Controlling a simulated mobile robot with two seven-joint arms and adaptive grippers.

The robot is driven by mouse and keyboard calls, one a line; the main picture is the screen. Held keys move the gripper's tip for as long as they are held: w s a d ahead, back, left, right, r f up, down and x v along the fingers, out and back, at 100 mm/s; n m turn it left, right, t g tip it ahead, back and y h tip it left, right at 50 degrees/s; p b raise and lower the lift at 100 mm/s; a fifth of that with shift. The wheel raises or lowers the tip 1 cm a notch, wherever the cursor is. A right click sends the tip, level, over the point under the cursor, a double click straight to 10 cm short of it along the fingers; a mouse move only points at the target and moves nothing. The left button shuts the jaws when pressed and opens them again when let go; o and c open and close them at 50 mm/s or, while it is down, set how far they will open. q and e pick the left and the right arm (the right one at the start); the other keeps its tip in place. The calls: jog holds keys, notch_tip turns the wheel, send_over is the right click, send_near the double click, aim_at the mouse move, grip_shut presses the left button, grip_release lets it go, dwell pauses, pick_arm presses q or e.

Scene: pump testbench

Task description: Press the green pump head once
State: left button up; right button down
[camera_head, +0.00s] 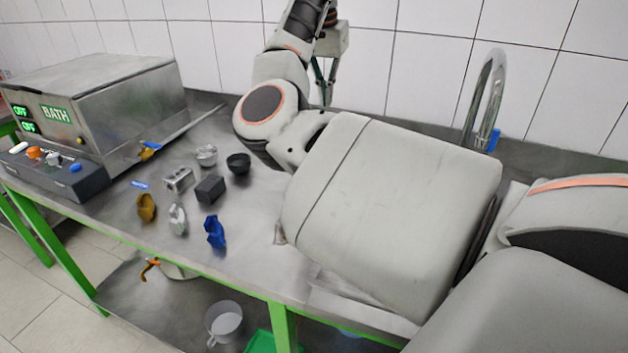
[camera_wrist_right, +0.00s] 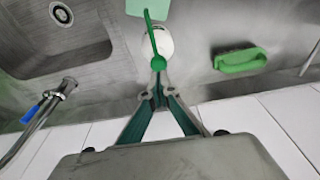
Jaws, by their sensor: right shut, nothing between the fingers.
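The green pump head (camera_wrist_right: 154,40) shows in the right wrist view as a narrow green piece over a round white body (camera_wrist_right: 165,40), which looks like the bottle seen from above. My right gripper (camera_wrist_right: 158,84) is shut and empty, its tips together at the lower end of the green head. I cannot tell whether they touch it. In the head view my right gripper (camera_head: 325,82) is small, near the tiled wall, fingers downward. The pump is not visible there; my right arm covers much of the table. My left gripper is not in view.
A sink (camera_wrist_right: 60,45) and a tap with a blue lever (camera_wrist_right: 38,108) lie left in the wrist view. A green handled item (camera_wrist_right: 240,60) lies right. In the head view, a bath unit (camera_head: 105,100) and several small parts, including a black block (camera_head: 210,190), occupy the table's left.

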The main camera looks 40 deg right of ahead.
notch_tip(320, 180, up, 3)
jog(key=shift+f+p, duration=0.1)
jog(key=shift+p, duration=0.5)
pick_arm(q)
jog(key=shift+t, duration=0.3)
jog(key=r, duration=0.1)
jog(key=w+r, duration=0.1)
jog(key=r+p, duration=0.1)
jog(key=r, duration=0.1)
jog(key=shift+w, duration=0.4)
pick_arm(e)
jog(key=shift+r, duration=0.9)
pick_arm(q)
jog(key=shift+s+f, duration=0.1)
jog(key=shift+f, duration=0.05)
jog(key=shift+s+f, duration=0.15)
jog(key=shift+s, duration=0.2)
